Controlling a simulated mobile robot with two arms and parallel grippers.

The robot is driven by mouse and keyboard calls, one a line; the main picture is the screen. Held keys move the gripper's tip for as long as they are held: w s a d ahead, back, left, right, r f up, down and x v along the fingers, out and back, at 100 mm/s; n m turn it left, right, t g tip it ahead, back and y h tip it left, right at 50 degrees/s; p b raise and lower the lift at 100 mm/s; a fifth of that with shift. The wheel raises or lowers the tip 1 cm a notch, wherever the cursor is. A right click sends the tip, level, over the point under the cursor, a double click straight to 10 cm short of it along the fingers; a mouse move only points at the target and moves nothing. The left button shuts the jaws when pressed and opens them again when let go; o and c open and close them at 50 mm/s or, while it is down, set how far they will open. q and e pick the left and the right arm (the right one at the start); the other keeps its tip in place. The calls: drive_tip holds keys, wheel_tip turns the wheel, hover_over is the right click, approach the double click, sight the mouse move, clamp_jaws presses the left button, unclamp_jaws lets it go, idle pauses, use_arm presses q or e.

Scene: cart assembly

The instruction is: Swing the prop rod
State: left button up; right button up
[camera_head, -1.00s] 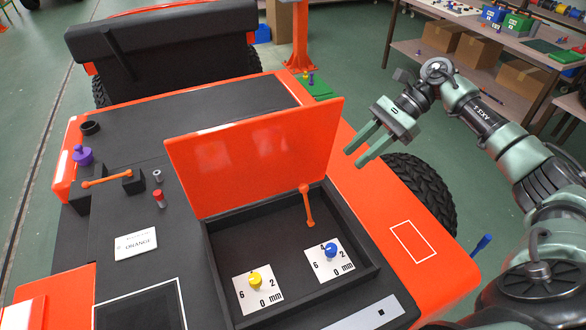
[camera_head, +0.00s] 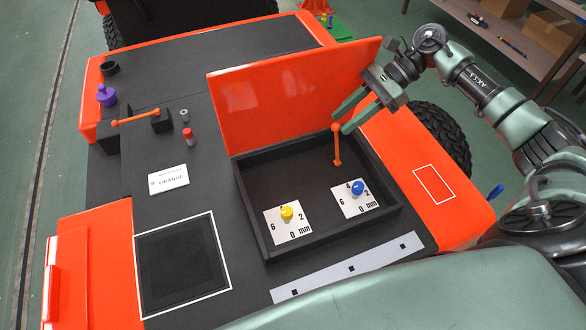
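The orange prop rod (camera_head: 337,150) stands upright in the black compartment, in front of the raised orange lid (camera_head: 290,95). Its upper end is a round knob and its lower end sits near the compartment floor. My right gripper (camera_head: 340,122) reaches in from the right at the lid's right edge. Its two green fingers are apart, with the tips close to the rod's upper end. I cannot tell whether they touch it or lie on both sides of it. My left gripper is out of view.
The black compartment (camera_head: 389,213) holds a yellow knob (camera_head: 287,213) and a blue knob (camera_head: 358,188) on white dials. On the left are an orange lever (camera_head: 135,118), a purple knob (camera_head: 106,96) and a white label card (camera_head: 168,180). A black square (camera_head: 182,263) lies front left.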

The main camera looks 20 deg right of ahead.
drive_tip(key=shift+a+f, duration=0.45)
drive_tip(key=shift+a, duration=0.15)
drive_tip(key=shift+f, duration=0.15)
clamp_jaws()
drive_tip(key=shift+a+f, duration=0.2)
drive_tip(key=shift+a, duration=0.35)
drive_tip(key=shift+w+a+f+b, duration=0.15)
drive_tip(key=shift+a+b, duration=0.1)
drive_tip(key=shift+a, duration=0.3)
drive_tip(key=shift+s+a+f+b, duration=0.15)
drive_tip(key=shift+a+b, duration=0.1)
drive_tip(key=shift+a, duration=0.3)
drive_tip(key=shift+w+a+f+b, duration=0.15)
drive_tip(key=shift+a+b, duration=0.1)
drive_tip(key=shift+a, duration=0.3)
drive_tip(key=shift+b+x, duration=1.25)
drive_tip(key=shift+x, duration=0.95)
drive_tip(key=shift+a+r, duration=0.15)
